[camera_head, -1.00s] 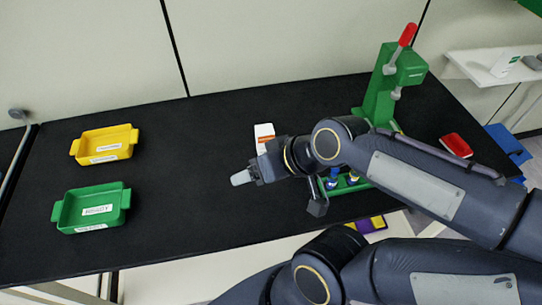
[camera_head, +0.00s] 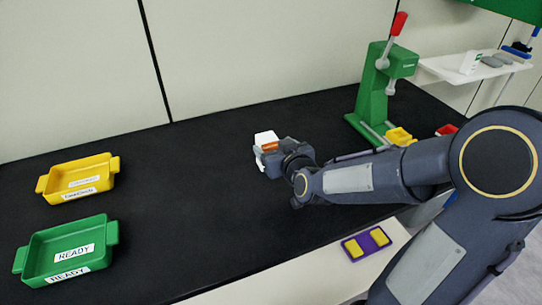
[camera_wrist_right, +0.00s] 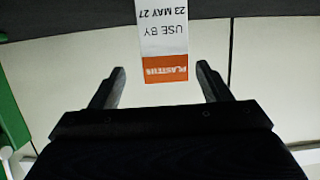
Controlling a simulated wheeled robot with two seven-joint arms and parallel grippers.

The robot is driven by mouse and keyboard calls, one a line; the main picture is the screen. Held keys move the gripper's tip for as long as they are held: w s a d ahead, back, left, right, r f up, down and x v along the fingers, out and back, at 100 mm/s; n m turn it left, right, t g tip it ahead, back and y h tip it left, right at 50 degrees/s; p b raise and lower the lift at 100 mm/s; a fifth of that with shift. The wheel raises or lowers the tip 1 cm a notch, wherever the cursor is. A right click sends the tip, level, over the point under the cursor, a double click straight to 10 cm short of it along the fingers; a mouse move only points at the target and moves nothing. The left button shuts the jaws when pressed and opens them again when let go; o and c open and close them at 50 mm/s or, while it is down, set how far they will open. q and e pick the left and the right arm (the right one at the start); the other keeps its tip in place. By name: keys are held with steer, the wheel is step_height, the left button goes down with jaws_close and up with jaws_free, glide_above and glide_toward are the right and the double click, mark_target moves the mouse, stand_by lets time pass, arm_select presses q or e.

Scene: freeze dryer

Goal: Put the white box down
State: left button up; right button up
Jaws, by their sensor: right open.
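The white box (camera_head: 266,137) with an orange band stands on the black bench, near the middle of the head view. Its lower part is partly hidden by my right gripper (camera_head: 266,160). In the right wrist view the box (camera_wrist_right: 163,40) appears upside down, with a "USE BY 23 MAY 27" label and an orange strip. There, the two fingers of my right gripper (camera_wrist_right: 160,70) are apart, with gaps between them and the box on both sides. My left gripper is out of view.
A yellow tray (camera_head: 107,163) and a green "READY" tray (camera_head: 108,238) are on the left of the black bench (camera_head: 190,185). A green press (camera_head: 370,95) with a red-tipped lever stands behind my right arm. The bench between trays and box is clear.

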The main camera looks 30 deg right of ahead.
mark_target(264, 138)
steer(key=x, duration=0.6)
steer(key=shift+w+a+r, duration=0.1)
steer(key=shift+a+r, duration=0.15)
steer(key=shift+a, duration=0.05)
steer(key=c, duration=1.1)
steer(key=shift+r, duration=0.1)
steer(key=shift+c, duration=0.2)
